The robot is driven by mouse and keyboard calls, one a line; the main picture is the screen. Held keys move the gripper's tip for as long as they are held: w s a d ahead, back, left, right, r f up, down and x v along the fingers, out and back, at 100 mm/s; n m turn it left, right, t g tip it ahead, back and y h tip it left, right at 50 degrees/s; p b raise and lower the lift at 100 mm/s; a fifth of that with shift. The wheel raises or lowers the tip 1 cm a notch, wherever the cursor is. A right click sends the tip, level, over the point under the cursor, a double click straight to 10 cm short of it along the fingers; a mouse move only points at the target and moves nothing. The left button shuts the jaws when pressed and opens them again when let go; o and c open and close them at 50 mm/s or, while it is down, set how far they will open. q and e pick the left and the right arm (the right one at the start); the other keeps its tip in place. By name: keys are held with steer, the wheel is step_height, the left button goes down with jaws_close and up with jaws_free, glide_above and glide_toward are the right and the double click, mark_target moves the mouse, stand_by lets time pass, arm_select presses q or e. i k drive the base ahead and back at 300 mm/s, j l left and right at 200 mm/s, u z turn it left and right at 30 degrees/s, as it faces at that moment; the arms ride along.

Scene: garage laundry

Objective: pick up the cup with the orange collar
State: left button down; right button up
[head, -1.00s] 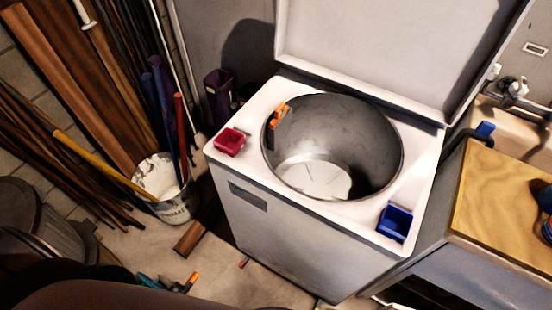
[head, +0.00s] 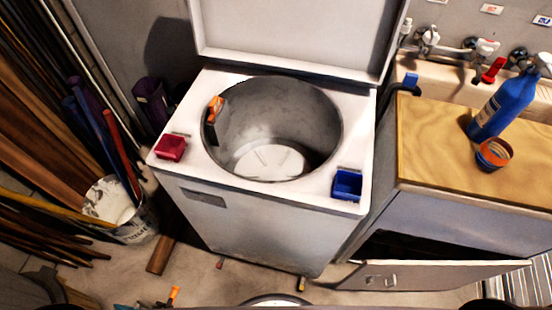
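A small cup (head: 488,161) with an orange collar around its top and a blue lower part sits on the wooden countertop (head: 430,150) at the right of the head view. A blue spray bottle (head: 504,104) stands just behind it, leaning in the picture, and looks close to or touching the cup. Neither of my grippers shows in the head view.
A white top-loading washer (head: 240,240) stands open in the middle, with a red bin (head: 171,148) and a blue bin (head: 347,187) on its rim. A low cabinet door (head: 420,276) hangs open below the counter. A bucket (head: 135,225) and long poles fill the left.

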mark_target(492, 154)
steer(key=z, duration=1.65)
